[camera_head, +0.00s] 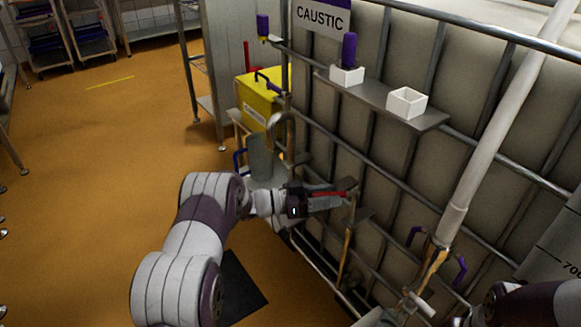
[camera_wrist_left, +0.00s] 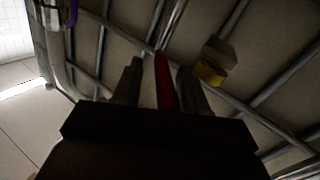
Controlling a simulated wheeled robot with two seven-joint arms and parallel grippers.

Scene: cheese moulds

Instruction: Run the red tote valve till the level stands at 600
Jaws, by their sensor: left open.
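The red valve handle (camera_head: 343,194) is a thin red lever on the front of the caged tote (camera_head: 352,150), under the CAUSTIC sign. My left gripper (camera_head: 335,199) reaches it from the left. In the left wrist view, the red handle (camera_wrist_left: 163,82) lies between the two open fingers of my left gripper (camera_wrist_left: 160,85); I cannot tell if they touch it. A pale scale panel (camera_head: 560,250) at the right edge shows a mark near 700; the 600 mark and the liquid level are not visible. My right gripper is out of view.
A grey shelf (camera_head: 385,98) on the cage carries two white cups, one with a purple-handled item. Purple-handled fittings (camera_head: 461,270) and a pale slanting pipe (camera_head: 490,130) are at right. A yellow container (camera_head: 262,97) stands behind. The orange floor at left is largely clear.

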